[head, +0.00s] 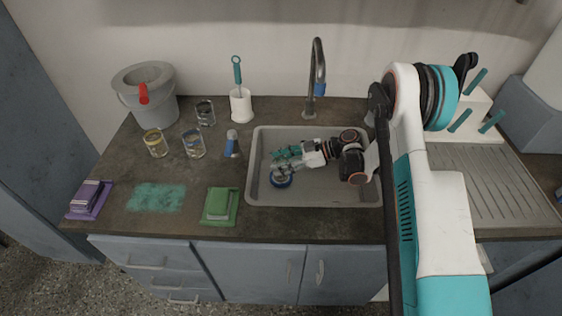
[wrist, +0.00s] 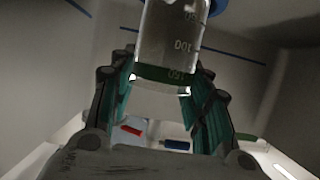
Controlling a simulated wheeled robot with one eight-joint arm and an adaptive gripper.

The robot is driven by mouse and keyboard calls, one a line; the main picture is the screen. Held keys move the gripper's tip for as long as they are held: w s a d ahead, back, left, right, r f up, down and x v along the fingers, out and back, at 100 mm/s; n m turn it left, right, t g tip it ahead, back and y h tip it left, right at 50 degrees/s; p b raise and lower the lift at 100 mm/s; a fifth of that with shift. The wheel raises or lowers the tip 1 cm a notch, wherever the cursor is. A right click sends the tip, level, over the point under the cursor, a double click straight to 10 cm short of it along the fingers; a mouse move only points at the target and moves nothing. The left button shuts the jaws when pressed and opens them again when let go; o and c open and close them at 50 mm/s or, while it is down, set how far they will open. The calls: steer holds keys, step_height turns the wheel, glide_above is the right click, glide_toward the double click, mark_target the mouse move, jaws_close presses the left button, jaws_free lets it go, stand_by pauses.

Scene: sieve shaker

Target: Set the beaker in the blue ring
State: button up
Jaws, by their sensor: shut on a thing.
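The beaker (wrist: 168,40) is clear glass with pale volume marks and a dark green band. In the wrist view it stands between the teal fingers of my gripper (wrist: 168,78), which is shut on it. In the head view my gripper (head: 284,159) is low over the left part of the sink; the beaker there is small and mostly hard to make out. The blue ring (head: 281,180) lies in the sink just below my gripper. Part of a blue rim (wrist: 218,6) shows beside the beaker in the wrist view. I cannot tell whether the beaker is inside the ring.
The sink (head: 254,190) walls surround my gripper, with the tap (head: 316,75) behind. Several glasses, including a yellow-banded one (head: 155,143), stand on the left counter. A green sponge tray (head: 220,207) lies at the front.

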steer(key=shift+f, duration=0.4)
steer(key=o, duration=1.2)
step_height(320, 180, up, 10)
steer(key=shift+f, duration=0.1)
